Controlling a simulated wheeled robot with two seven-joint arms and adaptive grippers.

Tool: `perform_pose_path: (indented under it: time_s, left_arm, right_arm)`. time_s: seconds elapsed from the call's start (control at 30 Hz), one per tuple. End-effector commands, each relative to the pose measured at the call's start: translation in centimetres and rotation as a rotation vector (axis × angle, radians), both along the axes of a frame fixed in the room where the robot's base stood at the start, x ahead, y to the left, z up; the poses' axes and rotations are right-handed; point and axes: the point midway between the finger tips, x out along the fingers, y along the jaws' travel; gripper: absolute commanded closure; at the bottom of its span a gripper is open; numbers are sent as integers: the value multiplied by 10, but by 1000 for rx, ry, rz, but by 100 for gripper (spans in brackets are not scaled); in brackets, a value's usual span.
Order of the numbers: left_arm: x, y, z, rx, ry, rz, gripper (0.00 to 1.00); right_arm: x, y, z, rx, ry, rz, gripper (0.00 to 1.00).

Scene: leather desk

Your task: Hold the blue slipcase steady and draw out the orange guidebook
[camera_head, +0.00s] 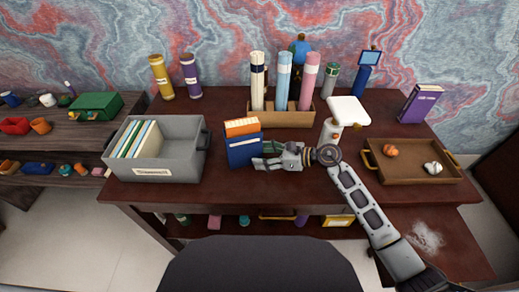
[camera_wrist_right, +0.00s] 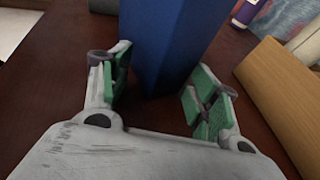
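The blue slipcase (camera_head: 244,152) stands upright on the desk, right of the grey bin. The orange guidebook (camera_head: 241,126) sits inside it, with its orange upper part showing above the blue. My right gripper (camera_head: 262,155) is at the slipcase's right side. In the right wrist view, my right gripper (camera_wrist_right: 160,98) is open, its green-padded fingers spread apart. The slipcase (camera_wrist_right: 167,42) rises just ahead of and partly between these fingers, with gaps beside it. The guidebook cannot be made out in that view. My left gripper does not show in either view.
A grey bin (camera_head: 192,158) with books stands left of the slipcase. A wooden holder (camera_head: 285,118) with rolled tubes is behind the gripper. A white-topped lamp (camera_head: 348,111) and a brown tray (camera_head: 414,174) stand to the right. Bare desk lies in front.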

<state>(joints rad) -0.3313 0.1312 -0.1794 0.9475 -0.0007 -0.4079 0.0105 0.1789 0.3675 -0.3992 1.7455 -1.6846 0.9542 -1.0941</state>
Motion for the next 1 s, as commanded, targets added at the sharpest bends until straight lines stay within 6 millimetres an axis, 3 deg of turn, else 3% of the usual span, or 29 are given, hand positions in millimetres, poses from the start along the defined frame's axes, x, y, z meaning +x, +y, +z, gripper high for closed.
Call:
perform_pose_path:
  time_s: [0.13,0.6,0.87,1.0]
  left_arm:
    - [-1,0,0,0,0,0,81]
    - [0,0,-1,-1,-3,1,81]
    - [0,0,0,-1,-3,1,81]
    - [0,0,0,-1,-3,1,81]
  right_arm:
    - [0,0,0,0,0,1,41]
    - [0,0,0,0,0,0,99]
    - [0,0,0,1,0,0,100]
    - [0,0,0,1,0,0,84]
